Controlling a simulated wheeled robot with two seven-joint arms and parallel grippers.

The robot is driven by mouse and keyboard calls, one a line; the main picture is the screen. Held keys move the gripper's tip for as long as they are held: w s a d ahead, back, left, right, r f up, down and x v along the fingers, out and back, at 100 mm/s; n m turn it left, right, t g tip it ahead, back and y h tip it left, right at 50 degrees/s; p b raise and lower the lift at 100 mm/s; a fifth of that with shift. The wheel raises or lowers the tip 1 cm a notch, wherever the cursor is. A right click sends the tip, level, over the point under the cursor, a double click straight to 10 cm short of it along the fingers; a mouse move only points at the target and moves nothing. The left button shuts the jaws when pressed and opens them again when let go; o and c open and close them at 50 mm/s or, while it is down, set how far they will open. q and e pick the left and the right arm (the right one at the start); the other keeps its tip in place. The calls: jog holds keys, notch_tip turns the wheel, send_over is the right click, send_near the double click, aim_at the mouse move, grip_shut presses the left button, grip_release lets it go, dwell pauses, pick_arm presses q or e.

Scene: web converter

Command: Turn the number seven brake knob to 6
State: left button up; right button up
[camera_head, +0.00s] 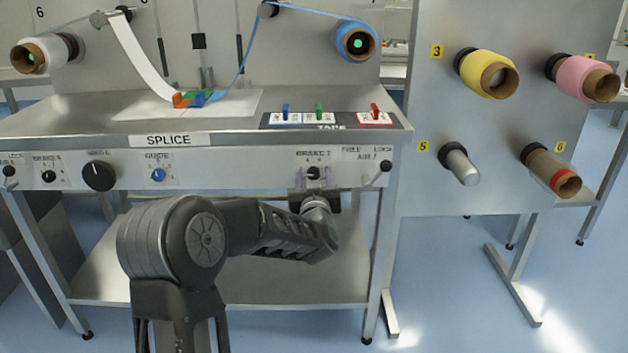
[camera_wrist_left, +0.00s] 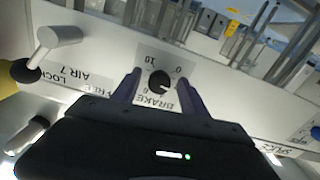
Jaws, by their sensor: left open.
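The number seven brake knob (camera_head: 314,173) is a small black knob on the front panel of the bench, at the right, under a label reading BRAKE 7. In the left wrist view the knob (camera_wrist_left: 159,81) sits on a pale dial plate with printed numbers, some too small to read. My left gripper (camera_head: 317,183) is in front of the panel at this knob. In the left wrist view my left gripper (camera_wrist_left: 158,78) is open, one purple finger on each side of the knob, with visible gaps. My right gripper is not in view.
A lever (camera_head: 386,167) sticks out right of the knob; it shows large in the left wrist view (camera_wrist_left: 57,38). A blue guide knob (camera_head: 158,175) and large black knob (camera_head: 99,176) are farther left. A roll stand (camera_head: 425,190) is at right.

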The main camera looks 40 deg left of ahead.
pick_arm(q)
jog(key=shift+w+a, duration=0.1)
jog(key=shift+c, duration=0.5)
grip_shut()
